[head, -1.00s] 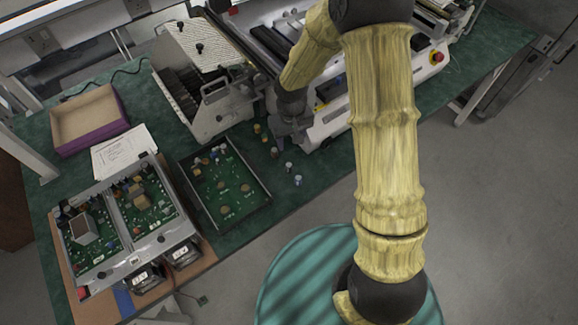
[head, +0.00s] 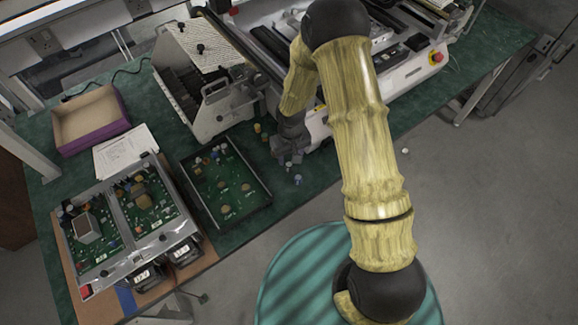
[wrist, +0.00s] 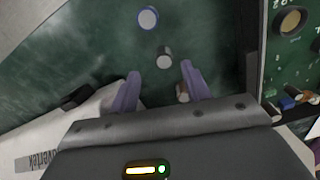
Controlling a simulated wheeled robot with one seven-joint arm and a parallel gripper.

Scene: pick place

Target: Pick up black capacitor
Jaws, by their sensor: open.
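A small upright cylinder with a pale grey top and a dark side (wrist: 164,57), which looks like the black capacitor, stands on the green mat in the wrist view. My gripper (wrist: 160,82) is open, and this cylinder appears between and just beyond its fingertips, not gripped. A white-topped capacitor with a blue rim (wrist: 148,18) stands farther out; it also shows in the head view (head: 298,179). A brownish capacitor (wrist: 182,92) is partly hidden by the right finger. In the head view, my gripper (head: 287,160) is low over the mat and hides the cylinder.
A circuit board in a black tray (head: 225,188) lies left of my gripper; its wall (wrist: 250,75) is close on the right in the wrist view. A white machine (head: 318,127) stands behind. Yellowish capacitors (head: 258,128) stand close by. The front mat strip is clear.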

